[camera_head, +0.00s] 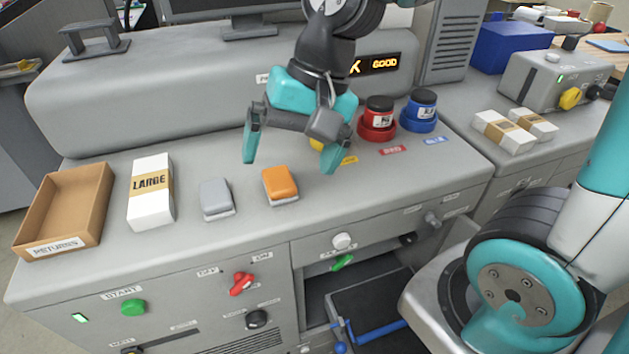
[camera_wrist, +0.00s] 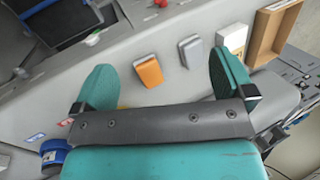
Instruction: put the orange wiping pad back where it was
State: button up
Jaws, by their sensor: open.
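The orange wiping pad (camera_head: 280,184) lies on the grey machine top, to the right of a grey pad (camera_head: 216,197) of similar shape. My gripper (camera_head: 291,160) is open and empty above the machine top, a little behind the orange pad in the head view. Neither finger touches a pad.
A white LARGE box (camera_head: 150,192) and a brown RETURNS tray (camera_head: 66,210) stand to the left. Red (camera_head: 378,120) and blue (camera_head: 420,112) capped containers stand at the right, with a yellow thing (camera_head: 317,143) partly hidden behind my gripper. Controls line the front panel.

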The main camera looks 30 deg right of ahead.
jog(key=s+a+r+n, duration=0.1)
jog(key=s+n, duration=0.7)
jog(key=n, duration=0.2)
jog(key=shift+s+a+n, duration=0.25)
jog(key=shift+n, duration=0.05)
